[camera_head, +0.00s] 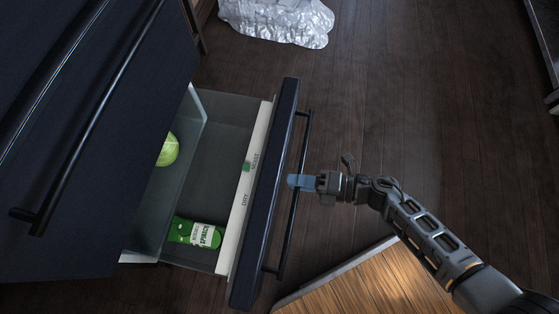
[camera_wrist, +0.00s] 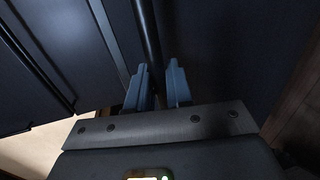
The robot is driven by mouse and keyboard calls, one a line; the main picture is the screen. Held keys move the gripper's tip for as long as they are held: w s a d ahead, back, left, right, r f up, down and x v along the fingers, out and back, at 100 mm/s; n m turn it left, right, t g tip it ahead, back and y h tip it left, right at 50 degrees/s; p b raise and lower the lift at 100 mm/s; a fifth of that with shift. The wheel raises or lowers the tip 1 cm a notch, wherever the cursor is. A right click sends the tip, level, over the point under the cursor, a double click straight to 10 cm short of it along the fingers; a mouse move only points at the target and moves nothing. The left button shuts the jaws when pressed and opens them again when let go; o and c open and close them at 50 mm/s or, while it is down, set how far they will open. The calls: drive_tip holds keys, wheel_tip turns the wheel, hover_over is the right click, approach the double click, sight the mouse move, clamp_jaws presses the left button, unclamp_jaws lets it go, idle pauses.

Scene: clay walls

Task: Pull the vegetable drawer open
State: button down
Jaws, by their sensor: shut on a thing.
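The vegetable drawer (camera_head: 265,190) has a dark blue front and stands pulled out from the dark cabinet in the head view. Its inside shows a green round vegetable (camera_head: 168,150) and a green bag (camera_head: 196,233). My gripper (camera_head: 297,182) is at the middle of the drawer's long black bar handle (camera_head: 304,140), with its blue fingers around the bar. In the wrist view my gripper (camera_wrist: 158,88) has one finger on each side of the handle (camera_wrist: 148,30). It is shut on the handle. The fingers hide a short piece of the bar.
Dark cabinet fronts (camera_head: 90,90) with bar handles stand on the left. A wooden board or mat (camera_head: 375,285) lies at the bottom right, near the drawer's front end. A crumpled silvery thing (camera_head: 278,20) lies on the floor at the top. The wood floor (camera_head: 400,110) right of the drawer is clear.

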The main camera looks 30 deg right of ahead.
drive_tip(key=shift+f+v, duration=0.1)
drive_tip(key=shift+v, duration=0.5)
drive_tip(key=shift+f+v, duration=0.15)
drive_tip(key=shift+v, duration=0.45)
drive_tip(key=shift+d, duration=0.1)
drive_tip(key=c, duration=1.2)
unclamp_jaws()
drive_tip(key=shift+p+v, duration=0.65)
drive_tip(key=shift+v, duration=3.2)
